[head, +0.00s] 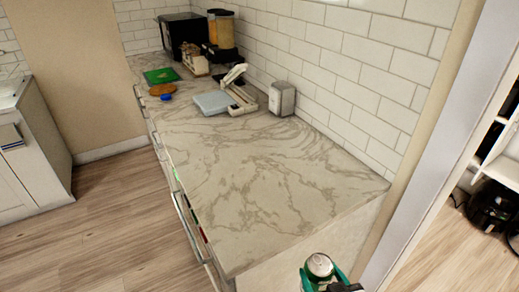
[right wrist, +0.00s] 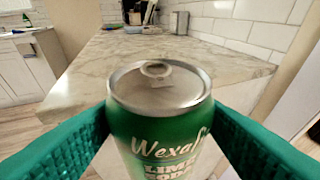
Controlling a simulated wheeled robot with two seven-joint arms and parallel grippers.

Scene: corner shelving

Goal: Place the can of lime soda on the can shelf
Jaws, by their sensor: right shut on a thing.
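The can of lime soda (right wrist: 160,125) is green with a silver top and white lettering. It is upright between the two green fingers of my right gripper (right wrist: 158,130) in the right wrist view, and they are shut on it. In the head view the silver can top (head: 319,265) shows at the bottom edge, with my right gripper (head: 325,280) around it. They are just in front of the near end of the marble counter. My left gripper is not in view. The can shelf cannot be made out for certain in either view.
The near part of the marble counter (head: 270,190) is clear. Several items stand at its far end, among them a black appliance (head: 182,33), a green board (head: 161,75) and a metal dispenser (head: 282,98). A doorway frame (head: 440,150) is on the right, with dark shelving (head: 497,140) beyond.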

